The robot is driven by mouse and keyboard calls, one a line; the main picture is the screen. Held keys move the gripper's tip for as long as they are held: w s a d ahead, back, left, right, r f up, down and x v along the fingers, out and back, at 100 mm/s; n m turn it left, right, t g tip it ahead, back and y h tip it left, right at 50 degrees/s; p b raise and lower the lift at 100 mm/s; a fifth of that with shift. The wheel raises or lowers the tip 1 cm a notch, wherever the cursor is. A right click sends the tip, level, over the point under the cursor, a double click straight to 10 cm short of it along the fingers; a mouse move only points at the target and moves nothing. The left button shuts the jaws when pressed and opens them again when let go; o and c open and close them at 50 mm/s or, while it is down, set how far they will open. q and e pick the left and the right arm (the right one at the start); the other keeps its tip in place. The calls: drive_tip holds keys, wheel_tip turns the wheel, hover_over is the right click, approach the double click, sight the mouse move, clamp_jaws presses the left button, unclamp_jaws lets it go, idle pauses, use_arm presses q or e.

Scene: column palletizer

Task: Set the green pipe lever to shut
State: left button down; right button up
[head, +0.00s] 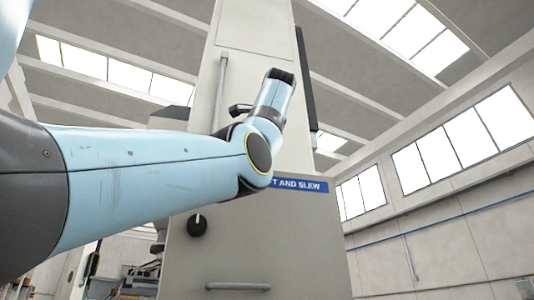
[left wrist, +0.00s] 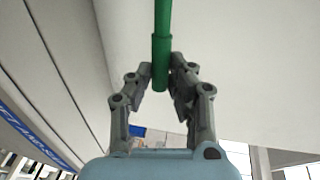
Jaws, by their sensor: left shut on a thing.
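The green pipe lever (left wrist: 162,40) shows in the left wrist view as a straight green bar. It comes down from the top edge and ends in a thicker green sleeve between my fingers. My left gripper (left wrist: 162,78) is shut on this sleeve near its end. In the head view my left arm reaches in from the left across the front of a tall pale cabinet. The left gripper's fingers and the lever cannot be made out there. The lever's pivot and pipe are out of sight in both views. My right gripper is in neither view.
The tall pale cabinet (head: 320,240) fills the middle of the head view. It has a blue label (head: 300,185) partly covered by my arm, a black knob (head: 197,226), a long upright handle (head: 220,90) and a lower handle (head: 238,286). Open hall lies to the right.

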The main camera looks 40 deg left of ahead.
use_arm(q)
drive_tip(key=shift+a+f, duration=0.15)
drive_tip(key=shift+f, duration=0.1)
drive_tip(key=c, duration=1.7)
unclamp_jaws()
drive_tip(key=o, duration=0.5)
drive_tip(key=shift+s+a, duration=0.2)
drive_tip(key=v, duration=1.2)
drive_tip(key=shift+s+d+r, duration=0.1)
drive_tip(key=shift+s+r, duration=0.05)
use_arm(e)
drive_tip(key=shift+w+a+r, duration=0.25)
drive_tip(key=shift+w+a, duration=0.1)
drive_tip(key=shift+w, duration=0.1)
